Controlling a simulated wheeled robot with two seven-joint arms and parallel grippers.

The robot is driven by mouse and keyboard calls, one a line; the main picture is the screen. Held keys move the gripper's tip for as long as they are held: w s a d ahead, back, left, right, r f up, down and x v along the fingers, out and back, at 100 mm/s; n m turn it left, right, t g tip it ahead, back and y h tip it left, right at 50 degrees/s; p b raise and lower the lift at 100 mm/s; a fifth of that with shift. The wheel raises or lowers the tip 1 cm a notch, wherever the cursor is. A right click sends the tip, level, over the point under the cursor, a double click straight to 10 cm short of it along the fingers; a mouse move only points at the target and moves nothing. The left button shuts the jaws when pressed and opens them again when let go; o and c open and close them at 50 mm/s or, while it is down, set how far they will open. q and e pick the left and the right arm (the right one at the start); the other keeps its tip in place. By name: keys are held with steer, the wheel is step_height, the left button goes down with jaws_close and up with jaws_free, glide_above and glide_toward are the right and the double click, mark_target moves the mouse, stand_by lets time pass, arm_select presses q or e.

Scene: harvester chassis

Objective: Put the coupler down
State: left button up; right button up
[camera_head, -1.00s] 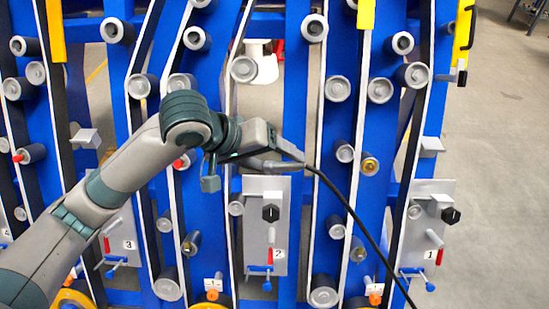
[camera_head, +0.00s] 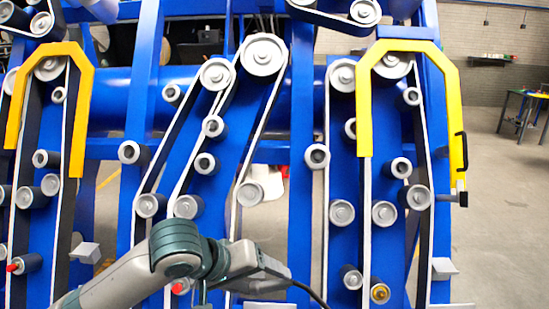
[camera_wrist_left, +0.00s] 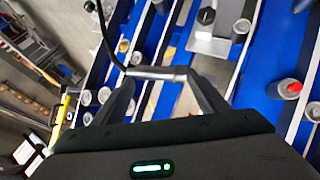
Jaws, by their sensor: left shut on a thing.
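My left gripper (camera_head: 262,276) is low in the middle of the head view, in front of the blue machine. The coupler (camera_wrist_left: 155,73) is a slim grey metal cylinder with a black cable (camera_wrist_left: 108,32) at one end. In the left wrist view it lies crosswise between the two dark fingers, which are shut on it. In the head view the cable (camera_head: 312,295) runs down to the right from the gripper. The coupler is mostly hidden there. My right gripper is not in view.
The blue chassis (camera_head: 304,130) with grey rollers and belts fills most of the head view. Yellow guards (camera_head: 408,46) arch over belts on both sides. A grey plate (camera_wrist_left: 212,43) with a black knob shows in the left wrist view. Open floor lies to the right (camera_head: 500,220).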

arm_select(q)
steer(key=w+a+r+n+t+y, duration=0.1)
steer(key=w+a+r+n+y, duration=0.2)
steer(key=a, duration=0.6)
steer(key=w+a+r+n+t+y, duration=0.1)
steer(key=w+a+r+n+y, duration=0.2)
steer(key=a+r+n, duration=0.3)
steer(key=a, duration=0.2)
steer(key=shift+a+n+t, duration=0.3)
steer(key=shift+a+t, duration=0.1)
steer(key=shift+w+r, duration=0.1)
steer(key=shift+r, duration=0.05)
steer(key=shift+d, duration=0.15)
stand_by(2.2)
steer(key=s+d+f+m+g+h, duration=0.1)
steer(key=s+d+f+m+h, duration=0.1)
steer(key=s+d, duration=0.4)
steer(key=s+d+f+m+g+h, duration=0.1)
steer(key=s+d+f+m+h, duration=0.2)
steer(key=s+d+m, duration=0.3)
steer(key=shift+d+f, duration=0.55)
steer(key=shift+d, duration=0.4)
